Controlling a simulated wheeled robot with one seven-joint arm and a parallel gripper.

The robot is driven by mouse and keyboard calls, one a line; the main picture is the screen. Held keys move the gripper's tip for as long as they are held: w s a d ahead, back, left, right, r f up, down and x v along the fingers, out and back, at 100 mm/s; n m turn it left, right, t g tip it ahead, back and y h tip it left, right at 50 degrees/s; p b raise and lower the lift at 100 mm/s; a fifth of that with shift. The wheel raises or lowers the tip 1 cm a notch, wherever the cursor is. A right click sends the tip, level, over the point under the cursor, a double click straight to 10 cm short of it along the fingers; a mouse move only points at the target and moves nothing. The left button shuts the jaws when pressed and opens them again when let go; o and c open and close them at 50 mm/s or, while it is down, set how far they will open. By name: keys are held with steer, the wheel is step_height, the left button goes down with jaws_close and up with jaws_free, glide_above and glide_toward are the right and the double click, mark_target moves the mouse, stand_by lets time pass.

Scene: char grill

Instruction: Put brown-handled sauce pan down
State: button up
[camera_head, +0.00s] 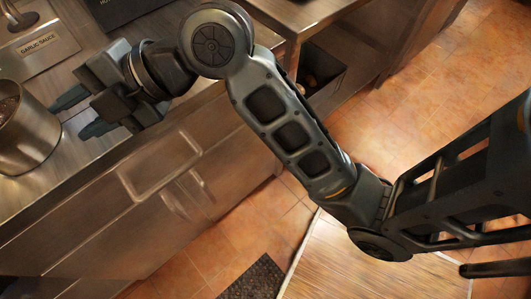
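A round steel pot (25,145) stands upright on the steel counter at the left edge, partly cut off by the frame. Something dark shows inside it. No brown handle is visible, so I cannot tell whether it is the brown-handled sauce pan. My gripper (70,118) is above the counter just right of the pot, with its fingers pointing left toward it. The two fingers are spread apart and nothing shows between them. A small gap appears between the fingertips and the pot.
The steel counter (95,165) has a garlic sauce label (40,50) and a ladle-like utensil (20,18) at the back left. Drawer or door fronts (160,165) lie below its edge. A dark open bin (318,80) stands beyond my arm.

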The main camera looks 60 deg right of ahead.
steer(key=s+d+f+m+t+h, duration=0.3)
steer(key=s+d+f+m+h, duration=0.35)
steer(key=s+f+m, duration=0.6)
steer(key=s+d+r+m+h, duration=0.1)
steer(key=s+m, duration=0.3)
steer(key=s, duration=0.6)
steer(key=s+d+r+m+t+h, duration=0.1)
steer(key=s+m, duration=0.4)
steer(key=s, duration=0.5)
steer(key=shift+d+r, duration=0.8)
steer(key=shift+d, duration=0.4)
